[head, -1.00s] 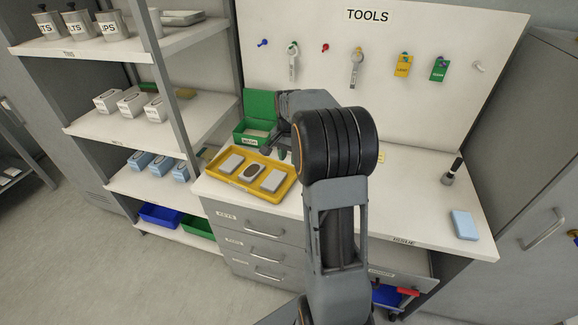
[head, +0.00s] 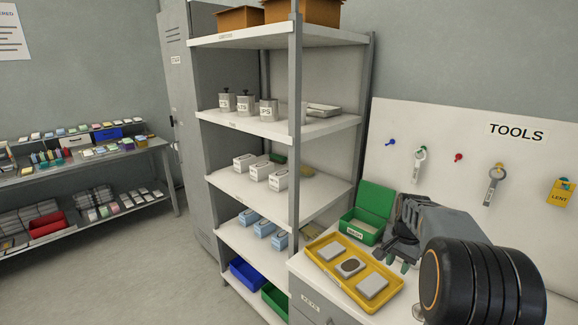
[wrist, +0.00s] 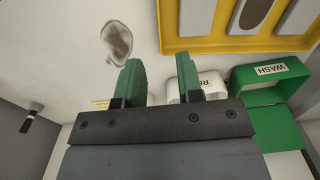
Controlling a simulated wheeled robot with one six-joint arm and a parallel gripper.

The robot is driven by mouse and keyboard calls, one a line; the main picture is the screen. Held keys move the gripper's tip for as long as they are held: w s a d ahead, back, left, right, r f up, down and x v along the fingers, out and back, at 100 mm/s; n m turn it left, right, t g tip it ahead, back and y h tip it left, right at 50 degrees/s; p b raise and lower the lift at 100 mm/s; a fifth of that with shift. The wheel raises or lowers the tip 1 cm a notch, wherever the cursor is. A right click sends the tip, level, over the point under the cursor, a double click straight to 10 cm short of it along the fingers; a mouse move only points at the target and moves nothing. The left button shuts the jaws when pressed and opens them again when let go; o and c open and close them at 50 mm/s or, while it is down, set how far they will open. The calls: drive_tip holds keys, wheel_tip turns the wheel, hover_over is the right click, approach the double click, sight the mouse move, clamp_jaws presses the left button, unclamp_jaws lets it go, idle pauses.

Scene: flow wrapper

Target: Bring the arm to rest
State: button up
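My arm reaches over the white counter (head: 398,308) in the head view, with its dark rounded joint at the lower right. My gripper (head: 398,266) hangs above the counter just right of the yellow tray (head: 314,254), apart from it. In the wrist view my gripper (wrist: 158,80) has its two green fingers spread with a wide gap, and nothing is held between them. The yellow tray also shows at the upper right of the wrist view (wrist: 215,46), beyond the fingertips.
An open green box (head: 361,231) stands behind the tray; its label in the wrist view (wrist: 270,70) reads WASH. A white labelled container (wrist: 197,88) is partly hidden behind a finger. A brown patch (wrist: 117,42) marks the counter. Left stands a loaded shelf rack (head: 296,150); behind is the tool board (head: 440,125).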

drive_tip(key=s+a+r+n+t+p, duration=0.1)
drive_tip(key=s+a+r+n+t, duration=0.2)
drive_tip(key=s+a+n, duration=0.7)
drive_tip(key=s+a+r, duration=0.1)
drive_tip(key=s+a, duration=0.7)
drive_tip(key=shift+s+n+p, duration=0.3)
drive_tip(key=shift+s+n, duration=0.05)
drive_tip(key=shift+n, duration=0.05)
drive_tip(key=shift+d, duration=0.1)
